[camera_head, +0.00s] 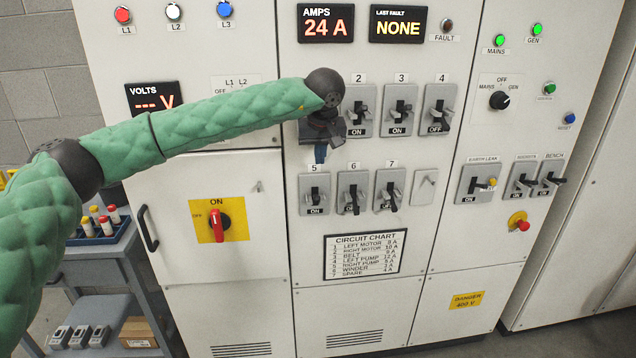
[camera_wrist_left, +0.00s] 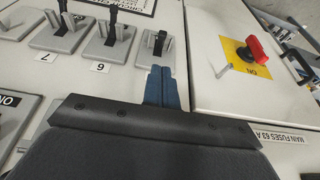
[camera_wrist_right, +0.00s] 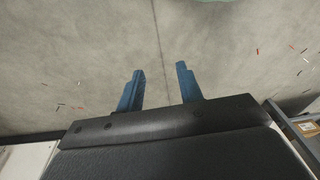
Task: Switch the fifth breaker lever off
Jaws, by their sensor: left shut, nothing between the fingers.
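The fifth breaker (camera_head: 315,194) is the left one in the lower breaker row, under label 5. Its small plate reads ON and its dark lever stands in the middle. My left gripper (camera_head: 321,153) is shut and empty, with blue fingertips just above this breaker. In the left wrist view the closed fingertips (camera_wrist_left: 160,76) point at the fifth breaker (camera_wrist_left: 157,46), right at its near edge. I cannot tell whether they touch it. My right gripper (camera_wrist_right: 160,82) is open and empty over the grey floor, and shows only in the right wrist view.
Breaker 6 (camera_head: 352,193) and breaker 7 (camera_head: 389,191) sit close to the right. Breakers 2 and 3 above read ON; breaker 4 (camera_head: 437,110) reads OFF. A red rotary switch (camera_head: 217,226) is on the left door. A cart (camera_head: 118,250) stands at the left.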

